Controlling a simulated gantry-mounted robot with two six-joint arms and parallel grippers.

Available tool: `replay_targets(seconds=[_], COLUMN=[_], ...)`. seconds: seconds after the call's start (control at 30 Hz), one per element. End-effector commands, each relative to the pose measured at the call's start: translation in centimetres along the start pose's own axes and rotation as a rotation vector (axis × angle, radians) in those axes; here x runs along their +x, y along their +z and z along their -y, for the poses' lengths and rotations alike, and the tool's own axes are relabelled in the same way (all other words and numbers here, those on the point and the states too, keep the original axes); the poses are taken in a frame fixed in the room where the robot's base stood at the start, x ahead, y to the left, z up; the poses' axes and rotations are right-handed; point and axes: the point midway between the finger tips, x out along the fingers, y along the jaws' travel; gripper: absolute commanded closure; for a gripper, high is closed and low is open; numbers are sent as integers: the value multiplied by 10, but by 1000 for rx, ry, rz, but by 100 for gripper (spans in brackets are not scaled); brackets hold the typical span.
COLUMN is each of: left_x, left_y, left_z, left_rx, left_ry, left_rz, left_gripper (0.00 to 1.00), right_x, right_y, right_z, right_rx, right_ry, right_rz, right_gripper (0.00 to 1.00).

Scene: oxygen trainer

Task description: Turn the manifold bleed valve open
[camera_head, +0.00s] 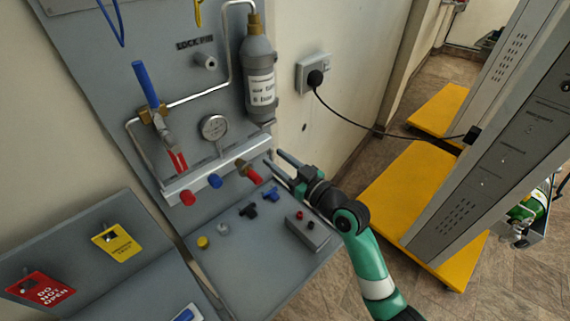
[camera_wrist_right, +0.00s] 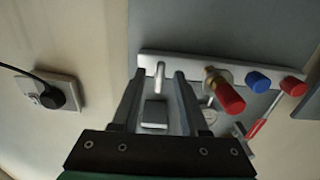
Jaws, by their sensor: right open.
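The manifold (camera_head: 228,166) is a pale bar low on the grey panel; it also shows in the right wrist view (camera_wrist_right: 188,64). At its right part sits a brass valve (camera_head: 243,165) with a red handle (camera_head: 252,175) pointing out and down. In the right wrist view the red handle (camera_wrist_right: 229,99) is right of my fingers. I cannot tell from any label which fitting is the bleed valve. My right gripper (camera_head: 273,158) is open and empty, close to the manifold's right end and apart from the red handle. A small silver fitting (camera_wrist_right: 160,76) shows between its fingertips. My left gripper is out of view.
A red knob (camera_head: 188,198) and a blue knob (camera_head: 215,181) sit left on the manifold. A gauge (camera_head: 214,127), grey bottle (camera_head: 260,85) and blue-handled lever (camera_head: 145,84) are above. Loose fittings and a small grey box (camera_head: 308,230) lie on the shelf below. A wall plug (camera_head: 315,77) is at right.

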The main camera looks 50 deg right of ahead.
Motion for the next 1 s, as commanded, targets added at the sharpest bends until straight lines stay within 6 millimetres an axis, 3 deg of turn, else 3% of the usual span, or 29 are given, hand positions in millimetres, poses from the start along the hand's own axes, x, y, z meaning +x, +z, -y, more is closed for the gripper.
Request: replay_targets(seconds=[0.17, 0.5, 0.67, 1.0], left_x=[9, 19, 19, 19], left_y=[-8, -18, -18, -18], left_z=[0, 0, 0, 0], left_rx=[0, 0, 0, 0], left_ry=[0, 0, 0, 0], left_rz=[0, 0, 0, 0], left_gripper=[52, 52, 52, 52], right_x=[-27, -102, -114, -114], right_y=[-3, -1, -1, 0], right_z=[-1, -1, 0, 0], right_rx=[0, 0, 0, 0], right_ry=[3, 3, 1, 0], right_rz=[1, 2, 0, 0], right_gripper=[56, 56, 56, 56])
